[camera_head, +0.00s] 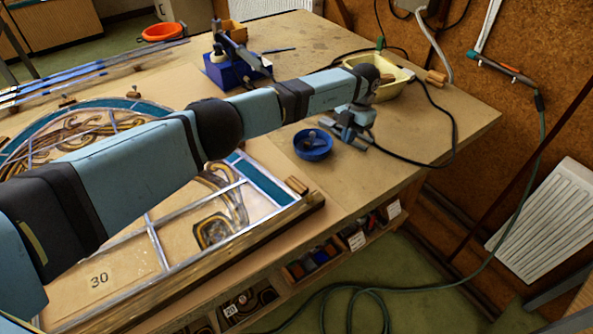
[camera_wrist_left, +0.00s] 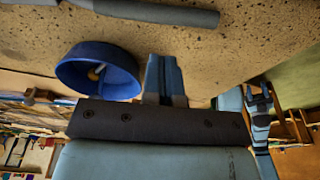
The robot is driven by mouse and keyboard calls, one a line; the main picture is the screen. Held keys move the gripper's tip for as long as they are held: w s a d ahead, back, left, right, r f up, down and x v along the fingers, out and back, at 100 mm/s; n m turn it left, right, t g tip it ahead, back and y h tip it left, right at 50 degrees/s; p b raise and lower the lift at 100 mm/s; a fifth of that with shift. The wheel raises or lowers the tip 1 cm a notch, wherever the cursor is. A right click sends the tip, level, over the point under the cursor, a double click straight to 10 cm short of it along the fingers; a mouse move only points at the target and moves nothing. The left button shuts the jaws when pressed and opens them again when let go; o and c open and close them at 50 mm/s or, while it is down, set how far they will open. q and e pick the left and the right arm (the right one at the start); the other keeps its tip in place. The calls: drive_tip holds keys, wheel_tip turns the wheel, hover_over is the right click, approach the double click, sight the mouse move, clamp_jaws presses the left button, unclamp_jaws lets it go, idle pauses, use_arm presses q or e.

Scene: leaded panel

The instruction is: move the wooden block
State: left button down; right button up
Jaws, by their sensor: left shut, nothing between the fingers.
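Several small wooden blocks show in the head view, and I cannot tell which one the task means. One block (camera_head: 296,186) sits at the right corner of the leaded panel (camera_head: 160,255). Another block (camera_head: 437,76) lies at the table's far right, beside the yellow tray. My left gripper (camera_head: 350,134) is low over the table just right of the blue bowl, away from both blocks. In the left wrist view its fingers (camera_wrist_left: 165,78) are together and empty. What looks like my right gripper (camera_wrist_left: 258,98) shows small at the right of that view; its opening is unclear.
The blue bowl (camera_head: 313,145) with small items stands close to my left gripper. A yellow tray (camera_head: 378,88) is behind the wrist, and a black cable (camera_head: 448,118) loops near the table's right edge. A blue stand (camera_head: 236,70) is farther back. Bare table lies around the bowl.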

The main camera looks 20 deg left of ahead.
sight(295, 187)
use_arm(q)
drive_tip(key=s+a+p, duration=0.2)
drive_tip(key=s+a, duration=0.1)
drive_tip(key=s, duration=0.3)
drive_tip(key=s+a+p, duration=0.2)
drive_tip(key=s+a, duration=0.1)
drive_tip(key=s, duration=0.3)
drive_tip(key=s+a+p, duration=0.3)
drive_tip(key=s, duration=0.2)
drive_tip(key=shift+s+r, duration=0.15)
drive_tip(key=shift+s, duration=0.25)
drive_tip(key=shift+s+a+p, duration=0.1)
drive_tip(key=shift+s+p, duration=0.2)
drive_tip(key=shift+p, duration=0.1)
drive_tip(key=shift+w+f+b, duration=0.1)
drive_tip(key=shift+f+b, duration=0.25)
drive_tip(key=shift+f, duration=0.55)
drive_tip(key=shift+s+f, duration=0.1)
drive_tip(key=shift+s, duration=0.1)
